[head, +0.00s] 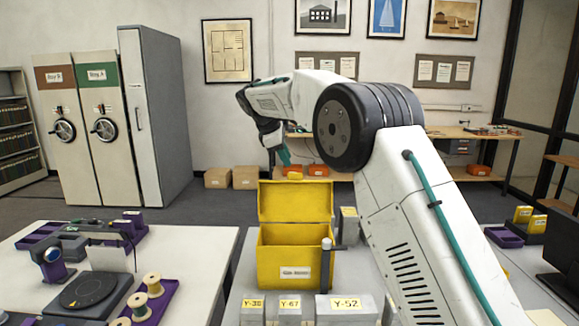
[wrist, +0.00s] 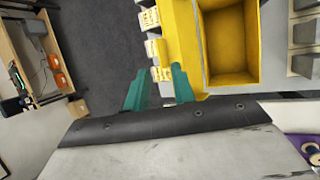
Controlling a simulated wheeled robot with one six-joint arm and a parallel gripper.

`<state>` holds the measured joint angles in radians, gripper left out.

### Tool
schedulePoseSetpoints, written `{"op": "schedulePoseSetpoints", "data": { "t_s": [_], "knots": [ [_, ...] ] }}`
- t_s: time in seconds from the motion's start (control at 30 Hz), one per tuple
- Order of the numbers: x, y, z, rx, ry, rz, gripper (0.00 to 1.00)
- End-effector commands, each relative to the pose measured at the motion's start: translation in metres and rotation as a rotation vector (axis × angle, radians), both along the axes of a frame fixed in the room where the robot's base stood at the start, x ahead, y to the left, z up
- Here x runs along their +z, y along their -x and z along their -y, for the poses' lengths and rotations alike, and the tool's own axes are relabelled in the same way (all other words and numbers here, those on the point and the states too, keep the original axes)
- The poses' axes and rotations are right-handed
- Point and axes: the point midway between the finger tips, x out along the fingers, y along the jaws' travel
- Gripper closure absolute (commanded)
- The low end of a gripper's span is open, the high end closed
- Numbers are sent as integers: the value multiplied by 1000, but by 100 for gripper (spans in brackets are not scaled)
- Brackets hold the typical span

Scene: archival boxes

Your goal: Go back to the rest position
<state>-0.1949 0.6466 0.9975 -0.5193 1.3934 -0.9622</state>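My gripper (head: 284,157) hangs above and behind the yellow box in the head view, with one teal finger clearly visible. In the wrist view my gripper (wrist: 158,82) has its two teal fingers apart, and nothing is held between them. The arm is raised and bent over the table. The yellow box (head: 283,272) stands on the table with its lid tilted up, and its front label is too small to read. The wrist view shows the same box (wrist: 258,45) beside the fingers, its visible inside empty.
Grey boxes labelled Y-38 (head: 252,312), Y-67 (head: 289,312) and Y-52 (head: 346,312) stand in front of the yellow box. A table at left (head: 190,245) holds spools (head: 152,284) and a black round device (head: 85,290). Grey floor (head: 215,207) lies open behind the tables.

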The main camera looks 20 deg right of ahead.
Motion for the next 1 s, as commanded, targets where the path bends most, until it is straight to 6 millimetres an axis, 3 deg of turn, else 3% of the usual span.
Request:
{"op": "schedulePoseSetpoints", "data": {
  "t_s": [0.17, 0.57, 0.67, 0.8, 1.0],
  "knots": [
    [12, 3, -5, 0, 1, 2, 75],
    [13, 2, -6, -32, -9, 22, 75],
    [-3, 5, -9, -103, -43, 38, 75],
    [-39, 34, -13, -229, -103, 12, 75],
    [-45, 105, -3, -424, -192, 10, 75]
  ]
}}
